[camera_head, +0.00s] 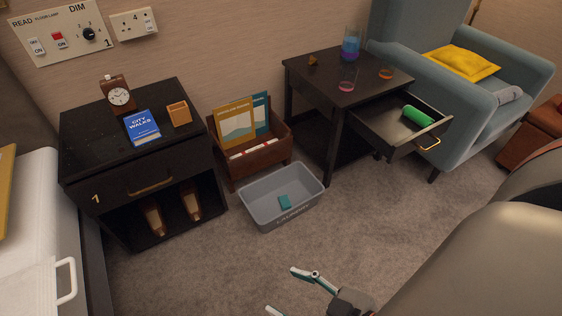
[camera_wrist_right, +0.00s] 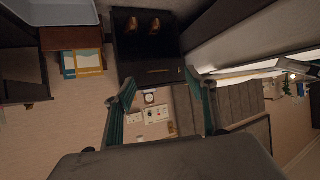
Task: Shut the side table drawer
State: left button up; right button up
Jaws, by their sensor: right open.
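The side table (camera_head: 312,86) is dark and stands at upper centre right in the head view, beside the armchair. Its drawer (camera_head: 383,140) is pulled out toward the front right. It has a brass handle (camera_head: 430,143) on its front and a green cylinder (camera_head: 417,116) inside. My right gripper (camera_head: 289,292) is at the bottom of the head view, open and empty, well in front of the drawer and apart from it. In the right wrist view its two fingers (camera_wrist_right: 163,105) are spread with nothing between them. My left gripper is out of view.
A grey laundry bin (camera_head: 258,210) stands on the carpet left of the side table, in front of a magazine rack (camera_head: 272,160). A black nightstand (camera_head: 88,148) is at left. A blue armchair (camera_head: 470,135) stands close behind the drawer. The carpet before the drawer is clear.

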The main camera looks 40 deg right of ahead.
aim_at(381, 121)
jog(key=k+l, duration=0.15)
jog(key=l, duration=0.2)
jog(key=k+l+z, duration=0.1)
jog(key=l, duration=0.25)
jog(key=k+l+z, duration=0.1)
jog(key=z, duration=1.5)
